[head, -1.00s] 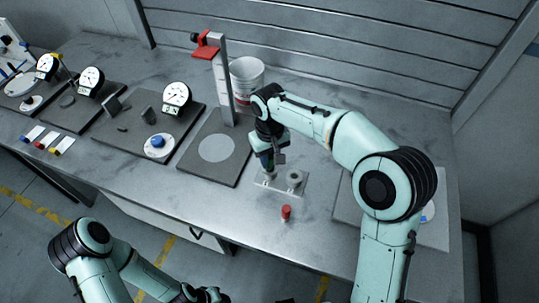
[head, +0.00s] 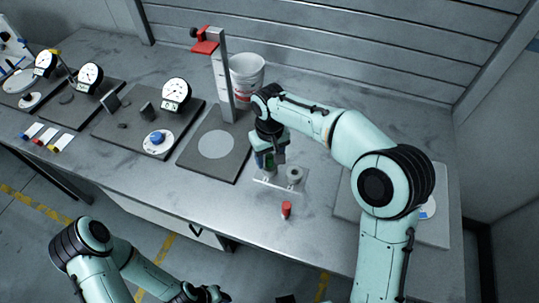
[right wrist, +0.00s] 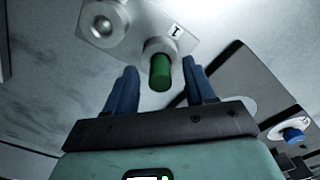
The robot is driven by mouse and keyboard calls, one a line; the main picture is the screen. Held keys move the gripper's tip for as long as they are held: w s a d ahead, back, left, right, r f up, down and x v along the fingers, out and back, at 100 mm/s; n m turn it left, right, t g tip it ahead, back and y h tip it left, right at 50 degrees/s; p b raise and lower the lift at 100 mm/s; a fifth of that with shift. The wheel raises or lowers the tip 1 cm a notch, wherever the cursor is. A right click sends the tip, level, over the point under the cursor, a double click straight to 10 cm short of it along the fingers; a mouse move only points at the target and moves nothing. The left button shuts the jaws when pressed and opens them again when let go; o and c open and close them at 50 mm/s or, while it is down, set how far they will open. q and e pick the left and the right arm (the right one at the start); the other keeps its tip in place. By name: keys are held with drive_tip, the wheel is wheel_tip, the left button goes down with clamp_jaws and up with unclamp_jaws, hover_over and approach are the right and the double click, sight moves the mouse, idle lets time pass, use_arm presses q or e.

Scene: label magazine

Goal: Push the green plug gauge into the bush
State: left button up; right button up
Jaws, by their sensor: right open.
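The green plug gauge (right wrist: 160,72) stands at a grey bush (right wrist: 160,46) on the plate marked 1 in the right wrist view. Its green handle sticks out of the bush; how deep it sits I cannot tell. My right gripper (right wrist: 160,78) is open, with one blue finger on each side of the handle and gaps showing. In the head view the right gripper (head: 265,160) is over the left end of the plate (head: 270,184) and partly hides the green gauge. My left gripper (head: 206,293) is low at the bottom edge, its jaws unclear.
A second grey bush (head: 294,175) with an open hole is on the same plate. A red-topped plug (head: 286,210) stands in front of it. Dial gauges are at left.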

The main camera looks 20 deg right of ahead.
sight(269, 156)
use_arm(q)
drive_tip(key=w+r+p, duration=0.2)
drive_tip(key=r, duration=0.1)
drive_tip(key=shift+w, duration=0.3)
use_arm(e)
wheel_tip(269, 156, up, 13)
drive_tip(key=shift+r, duration=0.2)
